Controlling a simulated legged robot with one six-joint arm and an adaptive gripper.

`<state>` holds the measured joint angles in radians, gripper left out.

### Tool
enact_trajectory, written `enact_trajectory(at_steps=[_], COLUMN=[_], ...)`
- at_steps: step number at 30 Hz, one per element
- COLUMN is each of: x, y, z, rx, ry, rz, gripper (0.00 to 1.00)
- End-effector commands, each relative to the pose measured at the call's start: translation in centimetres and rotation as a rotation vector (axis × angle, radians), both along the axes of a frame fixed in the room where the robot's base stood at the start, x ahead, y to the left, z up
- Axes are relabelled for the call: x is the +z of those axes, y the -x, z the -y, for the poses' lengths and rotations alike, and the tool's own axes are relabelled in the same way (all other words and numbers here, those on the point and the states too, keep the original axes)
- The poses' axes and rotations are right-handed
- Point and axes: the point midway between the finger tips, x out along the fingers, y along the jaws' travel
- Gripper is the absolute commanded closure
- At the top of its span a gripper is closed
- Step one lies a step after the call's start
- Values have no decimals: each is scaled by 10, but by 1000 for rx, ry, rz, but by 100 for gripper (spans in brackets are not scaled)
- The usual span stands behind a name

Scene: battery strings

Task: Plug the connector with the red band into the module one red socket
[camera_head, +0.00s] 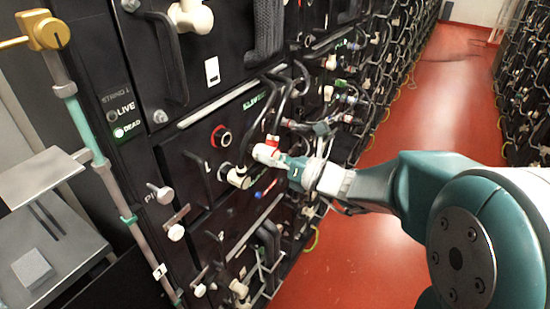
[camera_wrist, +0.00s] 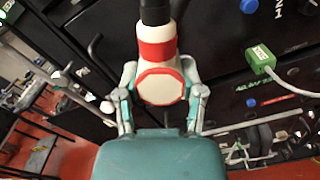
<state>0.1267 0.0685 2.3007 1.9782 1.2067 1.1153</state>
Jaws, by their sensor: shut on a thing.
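The connector with the red band (camera_head: 264,152) is off-white with a black cable rising from its top. It is in my gripper (camera_head: 283,162), in front of the black module fronts. In the wrist view the red band (camera_wrist: 158,51) and a red-ringed end face show, with the fingers of my gripper (camera_wrist: 160,95) on both sides of the body. The red-ringed socket (camera_head: 221,137) is empty, to the left of and slightly above the connector in the head view. I cannot make out that socket in the wrist view.
A white elbow connector (camera_head: 239,178) sits just lower left of my gripper. A blue-and-red part (camera_head: 266,188) sticks out below. Black cable loops and handles crowd the rack. A grey stand (camera_head: 60,255) is at left; red aisle floor (camera_head: 425,100) is open at right.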

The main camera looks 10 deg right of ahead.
Motion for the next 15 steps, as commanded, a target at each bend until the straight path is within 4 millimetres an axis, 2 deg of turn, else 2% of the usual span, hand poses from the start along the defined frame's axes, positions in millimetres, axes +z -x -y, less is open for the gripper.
enact_trajectory(at_steps=[15], x=[0], y=[-26], z=[-33], rx=[1], ry=[-1], rz=[1], gripper=[100])
